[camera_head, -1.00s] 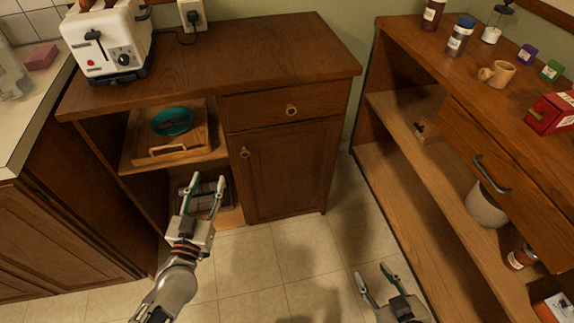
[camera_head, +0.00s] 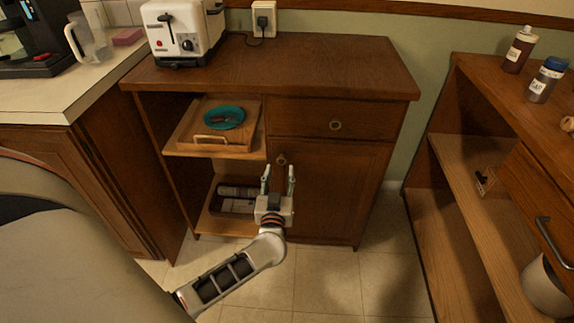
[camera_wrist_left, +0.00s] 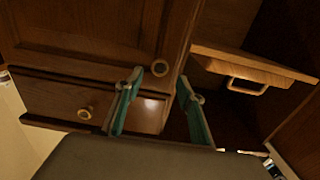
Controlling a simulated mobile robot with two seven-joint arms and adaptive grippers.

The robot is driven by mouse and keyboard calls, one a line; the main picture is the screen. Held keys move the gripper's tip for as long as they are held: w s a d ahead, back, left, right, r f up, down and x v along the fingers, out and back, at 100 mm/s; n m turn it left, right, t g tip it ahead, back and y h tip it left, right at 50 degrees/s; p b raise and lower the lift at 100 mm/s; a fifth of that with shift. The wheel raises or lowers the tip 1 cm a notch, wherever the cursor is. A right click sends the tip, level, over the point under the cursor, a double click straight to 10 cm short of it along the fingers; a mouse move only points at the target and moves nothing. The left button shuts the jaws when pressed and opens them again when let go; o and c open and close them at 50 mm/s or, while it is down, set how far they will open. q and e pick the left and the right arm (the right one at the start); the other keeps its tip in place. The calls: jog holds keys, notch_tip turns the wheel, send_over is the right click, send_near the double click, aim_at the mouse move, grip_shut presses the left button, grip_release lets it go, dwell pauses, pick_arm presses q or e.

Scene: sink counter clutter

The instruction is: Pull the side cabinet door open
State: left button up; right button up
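The side cabinet door (camera_head: 325,195) is a brown wood panel on the right of the small cabinet, and it looks shut. Its round knob (camera_head: 281,160) sits near the door's upper left edge; the knob also shows in the left wrist view (camera_wrist_left: 160,68). My left gripper (camera_head: 278,172) is open, its two fingers apart, pointing at the door just below the knob. In the left wrist view the knob lies beyond and between the open fingertips (camera_wrist_left: 157,80), and nothing is held. My right gripper is out of view.
A shut drawer (camera_head: 336,122) with its own knob is above the door. Left of the door, a pull-out tray (camera_head: 205,148) holds a teal plate (camera_head: 224,118) above a lower shelf with dark items. A wooden shelf unit (camera_head: 470,165) stands at right. Floor between is clear.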

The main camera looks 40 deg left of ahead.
aim_at(281, 161)
pick_arm(q)
jog(key=x, duration=0.2)
jog(key=b+x, duration=0.1)
jog(key=shift+w+a+f, duration=0.15)
jog(key=shift+w+f, duration=0.1)
jog(key=shift+w, duration=0.1)
jog(key=shift+w+a+r, duration=0.2)
jog(key=shift+w+a, duration=0.1)
jog(key=shift+w, duration=0.2)
grip_shut()
